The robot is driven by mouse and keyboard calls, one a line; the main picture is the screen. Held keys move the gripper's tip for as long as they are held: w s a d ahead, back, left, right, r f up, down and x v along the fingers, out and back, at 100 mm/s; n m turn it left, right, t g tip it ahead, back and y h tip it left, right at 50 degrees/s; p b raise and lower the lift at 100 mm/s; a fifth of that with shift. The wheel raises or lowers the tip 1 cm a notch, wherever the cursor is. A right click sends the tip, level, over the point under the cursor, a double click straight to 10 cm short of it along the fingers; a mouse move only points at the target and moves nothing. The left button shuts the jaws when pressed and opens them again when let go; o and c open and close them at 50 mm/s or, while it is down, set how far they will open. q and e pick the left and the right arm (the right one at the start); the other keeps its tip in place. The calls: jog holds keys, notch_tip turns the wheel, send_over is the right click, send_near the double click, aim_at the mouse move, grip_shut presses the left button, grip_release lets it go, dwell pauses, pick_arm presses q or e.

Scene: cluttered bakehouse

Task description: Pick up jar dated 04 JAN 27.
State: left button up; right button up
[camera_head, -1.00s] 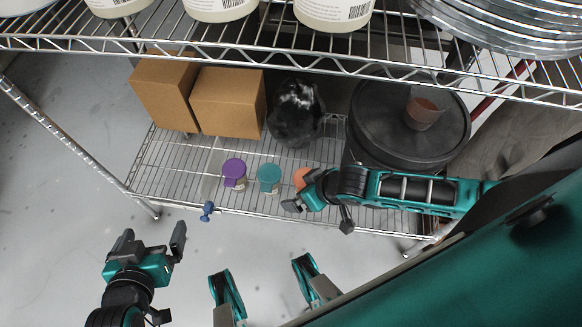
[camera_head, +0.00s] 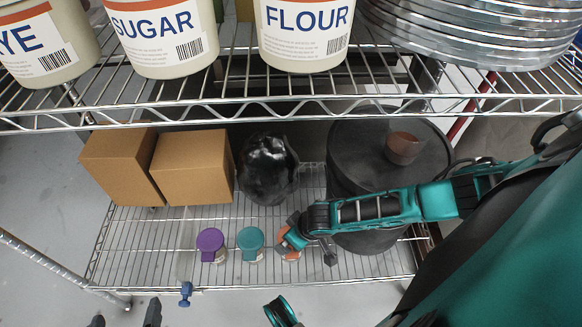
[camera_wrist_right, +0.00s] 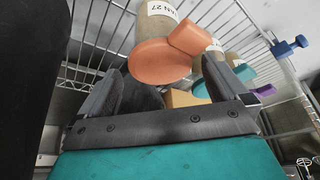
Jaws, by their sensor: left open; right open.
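Three lidded jars stand in a row on the lower wire shelf: purple-lidded (camera_head: 210,240), teal-lidded (camera_head: 250,240) and orange-lidded (camera_head: 291,256). In the right wrist view the orange-lidded jar (camera_wrist_right: 156,22) has a label ending "AN 27"; its day is not readable. The teal-lidded jar's label (camera_wrist_right: 215,46) is only partly visible there. My right gripper (camera_head: 285,238) is at the orange lid, partly covering it in the head view. In the wrist view its open fingers (camera_wrist_right: 165,78) lie just short of that lid, with nothing held. My left gripper (camera_head: 125,318) is open and empty at the bottom edge, mostly cut off.
Two cardboard boxes (camera_head: 193,168), a black bag (camera_head: 268,170) and a black lidded bin (camera_head: 345,150) stand behind the jars. The upper wire shelf (camera_head: 230,90) with tubs (camera_head: 305,50) overhangs them. A blue clamp (camera_head: 186,290) sits on the front edge, left of the jars.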

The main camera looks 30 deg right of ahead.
jog(key=b+x, duration=0.2)
jog(key=x, duration=0.2)
jog(key=shift+w+a+f, duration=0.1)
jog(key=shift+f, duration=0.05)
jog(key=shift+w+f, duration=0.1)
jog(key=shift+f, duration=0.1)
pick_arm(q)
jog(key=shift+w+d+f, duration=0.25)
jog(key=shift+w+f, duration=0.05)
jog(key=shift+f, duration=0.35)
pick_arm(e)
jog(key=c, duration=1.5)
